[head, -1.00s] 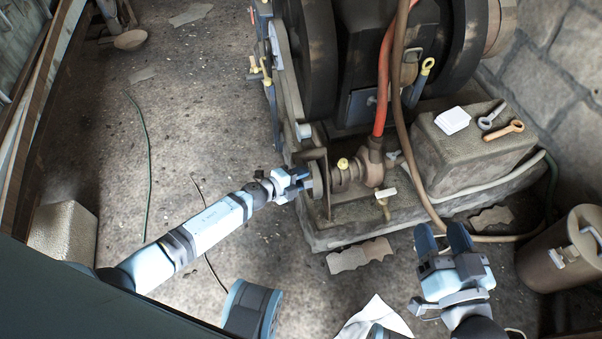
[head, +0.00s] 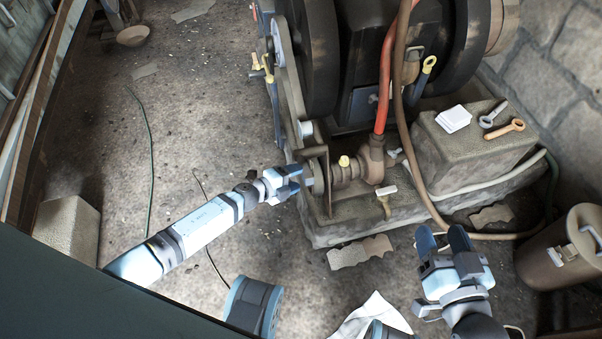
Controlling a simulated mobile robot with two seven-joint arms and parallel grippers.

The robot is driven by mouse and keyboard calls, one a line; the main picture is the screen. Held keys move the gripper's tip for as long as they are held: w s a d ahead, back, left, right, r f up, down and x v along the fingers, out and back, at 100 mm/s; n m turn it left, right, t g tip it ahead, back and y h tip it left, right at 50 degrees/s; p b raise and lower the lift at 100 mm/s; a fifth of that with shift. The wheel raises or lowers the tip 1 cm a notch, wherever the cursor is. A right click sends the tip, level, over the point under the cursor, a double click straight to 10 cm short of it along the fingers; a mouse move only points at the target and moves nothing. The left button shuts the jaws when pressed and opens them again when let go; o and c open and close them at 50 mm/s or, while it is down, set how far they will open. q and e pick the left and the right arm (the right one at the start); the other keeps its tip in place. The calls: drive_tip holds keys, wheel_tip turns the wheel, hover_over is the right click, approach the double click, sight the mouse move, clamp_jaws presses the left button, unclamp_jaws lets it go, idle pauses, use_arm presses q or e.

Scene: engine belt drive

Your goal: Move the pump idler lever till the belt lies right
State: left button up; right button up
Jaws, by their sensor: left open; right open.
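The belt (head: 287,72) is a grey band running down the left side of the engine, from near its top toward the pump. Its lower run is hard to make out. A small pale roller (head: 306,129) sits beside its lower part. Levers with yellow ends (head: 267,72) stand left of the belt; I cannot tell which one is the pump idler lever. The pump (head: 347,170) has a disc-shaped pulley (head: 318,176) at its left end. My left gripper (head: 296,182) is open and empty, just left of this pulley. My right gripper (head: 442,240) is open and empty, in front of the engine base.
A red hose (head: 384,80) and a brown hose (head: 398,120) hang in front of the engine. A stone block (head: 465,155) carries a white stack (head: 453,119) and two wrenches. A metal can (head: 565,250) stands at right. The floor at left is mostly clear.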

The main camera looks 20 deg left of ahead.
use_arm(q)
drive_tip(key=p+v, duration=0.2)
drive_tip(key=v, duration=0.8)
drive_tip(key=shift+s+a, duration=0.2)
drive_tip(key=shift+s, duration=0.1)
use_arm(e)
drive_tip(key=f, duration=0.1)
drive_tip(key=s+d+f+g+h, duration=0.1)
drive_tip(key=f, duration=0.1)
drive_tip(key=d+f+g, duration=0.1)
drive_tip(key=f, duration=0.1)
drive_tip(key=shift+s+d+h, duration=0.1)
drive_tip(key=shift+s+h, duration=0.2)
drive_tip(key=shift+s, duration=0.1)
use_arm(q)
drive_tip(key=shift+r, duration=0.15)
